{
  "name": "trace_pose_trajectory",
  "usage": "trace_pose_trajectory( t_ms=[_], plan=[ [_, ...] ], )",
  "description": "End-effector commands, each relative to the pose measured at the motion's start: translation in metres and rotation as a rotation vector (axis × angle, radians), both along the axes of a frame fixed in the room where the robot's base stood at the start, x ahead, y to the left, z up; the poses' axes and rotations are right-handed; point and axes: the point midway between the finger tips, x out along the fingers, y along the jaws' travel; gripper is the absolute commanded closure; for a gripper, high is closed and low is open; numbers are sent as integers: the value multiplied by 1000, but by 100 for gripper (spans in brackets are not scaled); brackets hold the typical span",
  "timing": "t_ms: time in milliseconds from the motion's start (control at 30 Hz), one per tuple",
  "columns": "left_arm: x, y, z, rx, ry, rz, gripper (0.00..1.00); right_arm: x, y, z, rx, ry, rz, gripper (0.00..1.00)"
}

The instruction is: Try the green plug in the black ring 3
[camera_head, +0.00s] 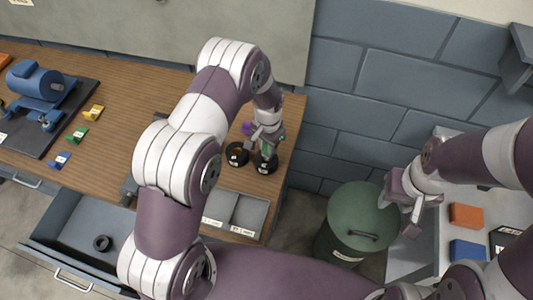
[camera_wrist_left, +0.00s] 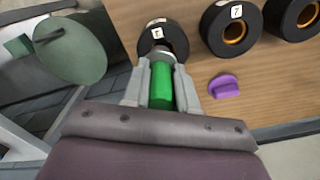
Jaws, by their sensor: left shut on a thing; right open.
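My left gripper (camera_head: 267,140) is shut on the green plug (camera_wrist_left: 161,86), which shows upright between its fingers in the left wrist view. The plug's far end points at a black ring (camera_wrist_left: 150,42) with a white number label, too small to read surely. The plug's end overlaps this ring's middle; I cannot tell how deep it sits. In the head view this ring (camera_head: 264,166) is under the gripper, with another black ring (camera_head: 236,157) to its left. My right gripper (camera_head: 398,208) is open and empty in front of the green bin.
Two more black rings (camera_wrist_left: 232,28) (camera_wrist_left: 294,14) with orange-lined holes and a purple piece (camera_wrist_left: 226,86) are on the wooden bench. A grey tray (camera_head: 262,213) lies nearer. An open drawer (camera_head: 60,228) holds a dark ring (camera_head: 102,243). A green bin (camera_head: 350,212) stands right.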

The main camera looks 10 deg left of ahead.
Motion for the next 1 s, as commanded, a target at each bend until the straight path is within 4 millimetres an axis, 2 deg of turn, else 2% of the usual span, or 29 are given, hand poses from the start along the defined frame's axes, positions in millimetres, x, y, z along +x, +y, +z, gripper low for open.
trace_pose_trajectory(
  t_ms=[200, 567, 1000],
  plan=[
    [0, 0, 11, 0, -1, 0, 100, 0, 0, 8, 0, 0, 0, 57],
    [0, 0, 13, 0, -1, 0, 100, 0, 0, 9, 0, 0, 0, 57],
    [0, 0, 53, 0, -1, 0, 100, 0, 0, 37, 0, 0, 0, 57]
  ],
)
